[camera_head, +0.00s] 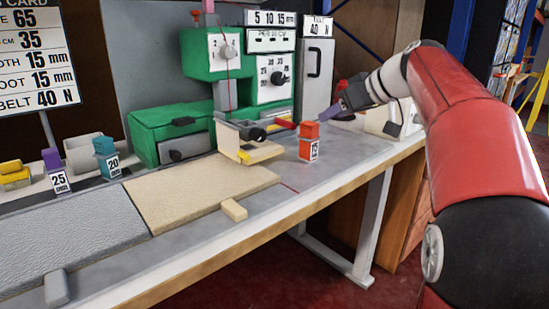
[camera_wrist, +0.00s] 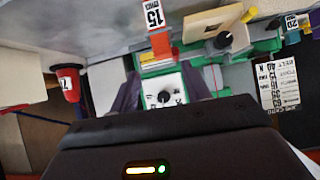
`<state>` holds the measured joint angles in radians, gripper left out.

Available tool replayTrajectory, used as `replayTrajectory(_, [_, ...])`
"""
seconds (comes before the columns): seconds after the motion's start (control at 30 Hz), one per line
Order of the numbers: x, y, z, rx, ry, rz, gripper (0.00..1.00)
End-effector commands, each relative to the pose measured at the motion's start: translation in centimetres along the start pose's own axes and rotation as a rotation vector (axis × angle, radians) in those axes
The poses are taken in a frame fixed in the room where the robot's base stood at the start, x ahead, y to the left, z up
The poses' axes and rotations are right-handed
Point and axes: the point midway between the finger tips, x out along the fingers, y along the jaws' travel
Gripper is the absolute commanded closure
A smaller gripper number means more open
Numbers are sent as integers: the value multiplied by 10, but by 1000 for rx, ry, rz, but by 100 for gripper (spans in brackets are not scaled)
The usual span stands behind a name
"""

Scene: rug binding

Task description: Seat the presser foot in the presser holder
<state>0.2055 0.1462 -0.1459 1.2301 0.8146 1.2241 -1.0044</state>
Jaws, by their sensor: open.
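The orange-red presser foot (camera_head: 309,142), with a white "15" label, stands upright on the bench right of the sewing head. In the wrist view it shows upside down, with its label (camera_wrist: 154,15) near the top edge. The presser holder seems to be the grey block with a black knob (camera_head: 256,134) at the green machine's front; the wrist view shows the knob (camera_wrist: 224,40) too. My gripper (camera_head: 342,107) is open and empty, above and right of the foot, apart from it. In the wrist view its purple fingers (camera_wrist: 162,90) are spread.
A purple "25" block (camera_head: 56,172) and a teal "20" block (camera_head: 107,158) stand at the left. The beige mat (camera_head: 195,192) lies before the green machine (camera_head: 170,128). A red cone (camera_wrist: 69,84) stands near my gripper.

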Motion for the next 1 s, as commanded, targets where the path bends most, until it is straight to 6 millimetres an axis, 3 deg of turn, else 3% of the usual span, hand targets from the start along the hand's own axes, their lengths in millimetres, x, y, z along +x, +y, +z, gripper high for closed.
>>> replayTrajectory(0.13, [8,8,-6,-32,20,-7,53])
replayTrajectory(0.7, [77,2,2,-32,20,-7,53])
replayTrajectory(1.0, [80,3,2,-32,21,-5,55])
